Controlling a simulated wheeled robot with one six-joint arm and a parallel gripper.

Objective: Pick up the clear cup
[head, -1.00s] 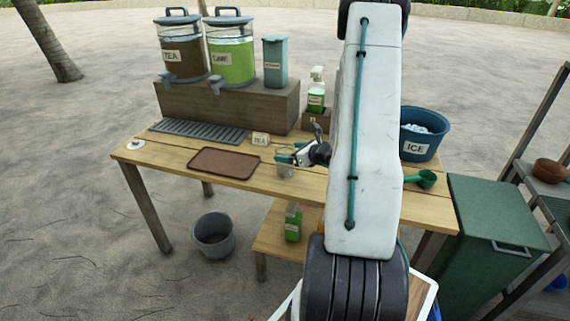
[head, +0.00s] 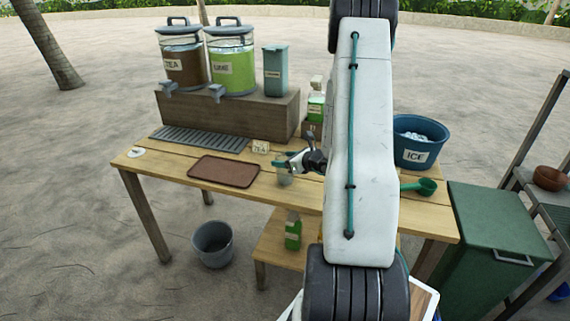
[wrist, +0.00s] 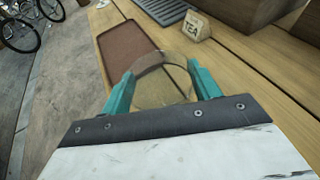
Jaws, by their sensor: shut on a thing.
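The clear cup (wrist: 162,84) is see-through and sits between the teal fingers of my gripper (wrist: 163,90) in the wrist view. A finger presses on each side of it, so my gripper is shut on the cup. In the head view the cup (head: 285,179) shows small and faint below my gripper (head: 283,166), over the wooden table (head: 170,172) just right of the brown tray. I cannot tell whether the cup's base touches the table.
The brown tray (head: 224,171) lies left of the cup, with a TEA sign (head: 261,147) behind. Tea (head: 183,62) and lime (head: 231,66) dispensers stand on a wooden riser (head: 225,113). An ICE bucket (head: 417,143) and green scoop (head: 420,187) are on the right.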

